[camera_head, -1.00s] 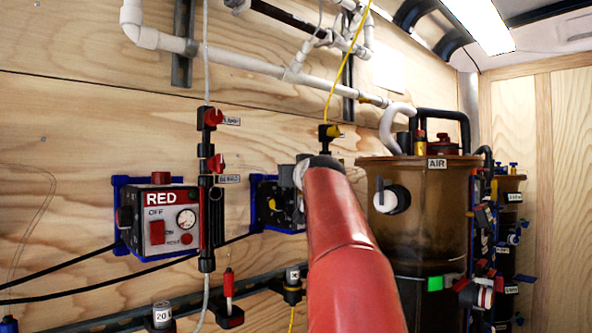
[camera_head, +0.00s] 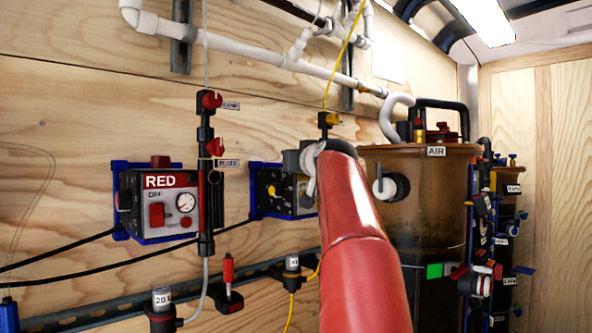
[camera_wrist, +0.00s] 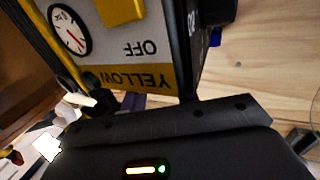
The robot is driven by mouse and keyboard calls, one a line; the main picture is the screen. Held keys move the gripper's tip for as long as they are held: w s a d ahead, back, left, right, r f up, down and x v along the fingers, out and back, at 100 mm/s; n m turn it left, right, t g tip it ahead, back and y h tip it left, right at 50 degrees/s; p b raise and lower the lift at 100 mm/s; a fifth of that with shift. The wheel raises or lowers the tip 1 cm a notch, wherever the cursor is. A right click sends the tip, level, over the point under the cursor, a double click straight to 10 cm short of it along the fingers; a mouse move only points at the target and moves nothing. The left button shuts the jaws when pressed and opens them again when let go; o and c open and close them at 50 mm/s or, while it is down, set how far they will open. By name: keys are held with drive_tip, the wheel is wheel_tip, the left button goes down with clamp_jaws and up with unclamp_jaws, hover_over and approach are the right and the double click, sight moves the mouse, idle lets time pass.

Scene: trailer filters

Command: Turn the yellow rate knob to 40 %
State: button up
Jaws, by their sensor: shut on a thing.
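The yellow unit (camera_head: 270,196) is a dark box in a blue wall bracket, mostly behind my arm in the head view. Its front panel (camera_wrist: 128,48) shows upside down in the wrist view, with a YELLOW label, OFF, a yellow switch (camera_wrist: 122,11) and a round gauge (camera_wrist: 69,30). My gripper (camera_head: 308,165) is at the upper right of the unit. In the wrist view, its dark body (camera_wrist: 160,140) lies by the panel's labelled edge. It is shut on what its place suggests is the yellow rate knob. The fingertips, the knob and its setting are hidden.
The red unit (camera_head: 160,203) hangs to the left, with a valve column (camera_head: 206,180) at its right side. A brown tank (camera_head: 430,225) marked AIR stands close to the right of my arm. Yellow tubing (camera_head: 338,68) runs down from above to a valve near my gripper.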

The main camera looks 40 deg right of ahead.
drive_tip(key=shift+d+f+n+t+y, duration=0.1)
drive_tip(key=shift+d+n+t+y, duration=0.1)
drive_tip(key=shift+n+y, duration=0.3)
drive_tip(key=shift+d+n+t+y, duration=0.15)
drive_tip(key=shift+n+y, duration=0.15)
drive_tip(key=shift+y, duration=0.4)
drive_tip(key=shift+s+n+y, duration=0.1)
drive_tip(key=shift+n+y, duration=0.6)
drive_tip(key=shift+y, duration=0.2)
drive_tip(key=shift+a, duration=0.1)
drive_tip(key=o, duration=1)
drive_tip(key=s+b, duration=0.1)
drive_tip(key=s, duration=0.1)
drive_tip(key=s+b, duration=0.1)
drive_tip(key=s, duration=0.2)
drive_tip(key=s+b, duration=0.1)
drive_tip(key=s, duration=0.1)
drive_tip(key=shift+s+a, duration=0.35)
drive_tip(key=shift+s, duration=0.05)
